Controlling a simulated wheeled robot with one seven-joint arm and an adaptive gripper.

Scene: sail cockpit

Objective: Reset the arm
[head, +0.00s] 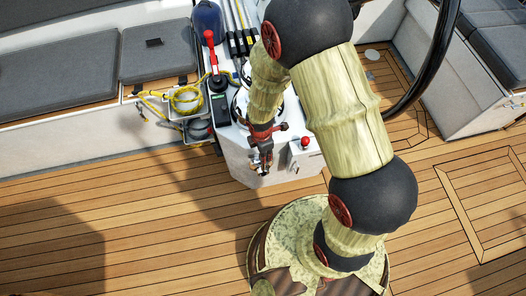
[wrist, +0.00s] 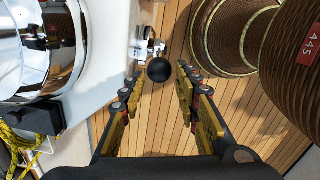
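My gripper (head: 262,168) hangs at the front of the white console (head: 240,158) in the head view, at the end of my bent arm. In the wrist view my gripper (wrist: 160,88) is open, its two yellow-and-black fingers spread wide with nothing between them. A black ball knob (wrist: 159,69) on a metal fitting on the white console side shows just beyond the fingertips, near the middle of the gap. It appears apart from both fingers. In the head view the knob cannot be made out behind my gripper.
A shiny metal winch (wrist: 40,50) is close on the left in the wrist view. A red-handled lever (head: 210,52), a red knob (head: 305,142) and coiled yellow rope (head: 186,99) are around the console. Grey cushioned benches (head: 58,72) stand behind. The teak deck (head: 130,225) at front left is clear.

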